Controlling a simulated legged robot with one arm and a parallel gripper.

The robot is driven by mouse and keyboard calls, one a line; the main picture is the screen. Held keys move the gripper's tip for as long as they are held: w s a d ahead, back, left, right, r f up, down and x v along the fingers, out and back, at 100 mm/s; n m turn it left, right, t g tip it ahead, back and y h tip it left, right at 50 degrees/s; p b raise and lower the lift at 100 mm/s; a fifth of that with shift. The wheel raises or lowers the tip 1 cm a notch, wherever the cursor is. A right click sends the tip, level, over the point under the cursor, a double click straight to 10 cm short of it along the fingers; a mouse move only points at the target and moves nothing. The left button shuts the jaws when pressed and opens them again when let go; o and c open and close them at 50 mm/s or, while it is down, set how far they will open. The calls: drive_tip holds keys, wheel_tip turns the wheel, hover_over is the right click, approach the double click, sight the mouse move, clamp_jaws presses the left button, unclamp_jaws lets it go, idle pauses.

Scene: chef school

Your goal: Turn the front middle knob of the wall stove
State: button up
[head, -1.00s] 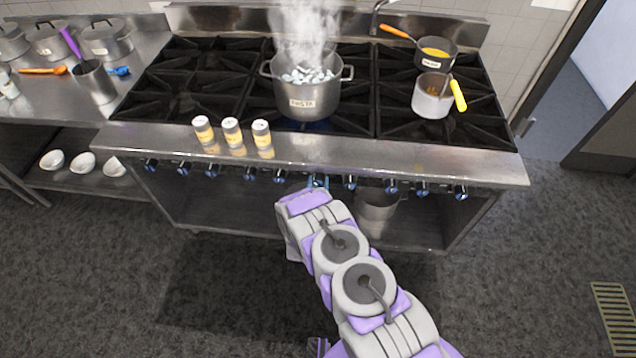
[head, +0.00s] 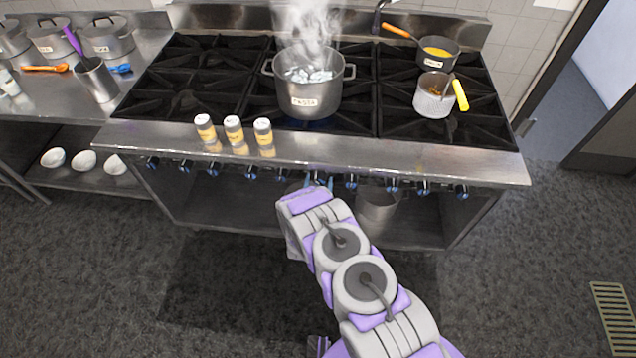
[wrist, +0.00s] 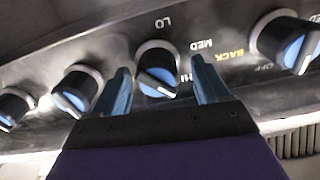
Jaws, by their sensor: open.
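The wall stove (head: 400,155) has a row of black knobs with blue faces along its front edge. In the wrist view one knob (wrist: 157,72) sits between my two blue fingertips, with LO, MED and HI printed around it. Its white pointer is toward the lower right, near HI. My gripper (wrist: 160,70) is open, with a finger on each side of this knob; I cannot tell whether either touches it. In the head view my gripper (head: 318,183) is at the middle of the knob row, and my arm partly hides the stove's lower front.
A steaming pot labelled PASTA (head: 308,85) stands on the middle burners. Three shakers (head: 234,130) stand on the front ledge. Neighbouring knobs are close on the left (wrist: 77,90) and right (wrist: 287,42). The floor in front (head: 220,290) is clear.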

drive_tip(key=shift+s+d, duration=0.1)
drive_tip(key=s+p, duration=0.2)
drive_tip(key=s, duration=1.5)
drive_tip(key=shift+a, duration=0.4)
drive_tip(key=w+a+r+m+g, duration=0.3)
drive_tip(key=w+r+m+g, duration=0.1)
drive_tip(key=w+r+g, duration=0.35)
drive_tip(key=s+d+r+n+g+y+b, duration=0.1)
drive_tip(key=s+d+r+g, duration=0.1)
drive_tip(key=r, duration=0.5)
drive_tip(key=s+d+r+n+g+y+b, duration=0.1)
drive_tip(key=s+d+r+g, duration=0.15)
drive_tip(key=r, duration=0.45)
drive_tip(key=s+d+r+n+g, duration=0.1)
drive_tip(key=s+d+r+g, duration=0.1)
drive_tip(key=s+d+r, duration=0.4)
drive_tip(key=s+d+r+n+g+h, duration=0.1)
drive_tip(key=s+d+r+g, duration=0.2)
drive_tip(key=s, duration=1.4)
drive_tip(key=s+d+r+n+g+b, duration=0.1)
drive_tip(key=s+d+r+g, duration=0.1)
drive_tip(key=s+d+r, duration=0.6)
drive_tip(key=s+d, duration=0.1)
drive_tip(key=s, duration=0.3)
drive_tip(key=shift+d+r+g, duration=0.3)
drive_tip(key=shift+g, duration=0.1)
